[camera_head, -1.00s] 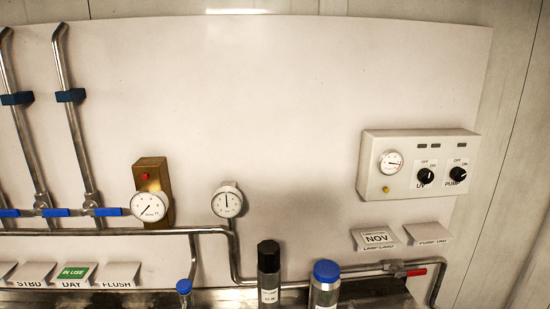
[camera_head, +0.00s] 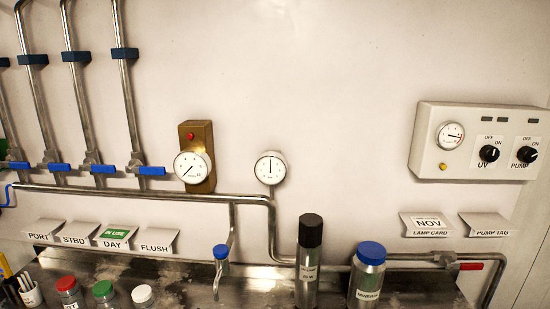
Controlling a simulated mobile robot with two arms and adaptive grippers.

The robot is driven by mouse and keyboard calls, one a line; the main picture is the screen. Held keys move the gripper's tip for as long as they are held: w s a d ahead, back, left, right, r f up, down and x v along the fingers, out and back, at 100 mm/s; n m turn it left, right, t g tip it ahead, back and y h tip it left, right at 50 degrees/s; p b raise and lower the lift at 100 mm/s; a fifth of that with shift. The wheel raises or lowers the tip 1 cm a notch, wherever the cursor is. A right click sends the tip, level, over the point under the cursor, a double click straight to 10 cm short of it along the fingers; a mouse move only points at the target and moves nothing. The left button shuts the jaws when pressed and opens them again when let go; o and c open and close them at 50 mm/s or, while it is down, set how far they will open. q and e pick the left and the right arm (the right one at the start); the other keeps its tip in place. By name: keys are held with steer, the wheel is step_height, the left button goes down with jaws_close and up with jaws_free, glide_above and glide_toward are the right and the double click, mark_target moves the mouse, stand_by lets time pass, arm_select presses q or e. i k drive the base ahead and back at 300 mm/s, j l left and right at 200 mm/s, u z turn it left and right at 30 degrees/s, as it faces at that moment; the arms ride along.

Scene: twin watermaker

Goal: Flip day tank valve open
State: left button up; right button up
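A row of blue-handled valves sits on the horizontal pipe at left, with the handles lying level along the pipe. Their handles show at the far left (camera_head: 19,165), then a second (camera_head: 59,167), a third (camera_head: 104,169) and a fourth (camera_head: 152,171). Label holders below read PORT (camera_head: 39,234), STBD (camera_head: 75,237), DAY (camera_head: 115,240) with a green IN USE card, and FLUSH (camera_head: 156,244). I cannot tell for certain which valve belongs to the DAY label. Neither of my grippers is in view.
A steel counter (camera_head: 185,285) holds a black-capped cylinder (camera_head: 309,255), a blue-capped bottle (camera_head: 368,275) and several small capped jars. A red-handled valve (camera_head: 471,266) sits low at right. A control box (camera_head: 470,142) and two round gauges are on the wall.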

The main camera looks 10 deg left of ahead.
mark_target(101, 168)
steer(key=u, duration=1.35)
steer(key=i+j+z, duration=0.15)
steer(key=j+z, duration=0.3)
steer(key=i+j+z, duration=0.1)
steer(key=j+z, duration=0.75)
steer(key=i+l, duration=0.05)
steer(key=l, duration=0.05)
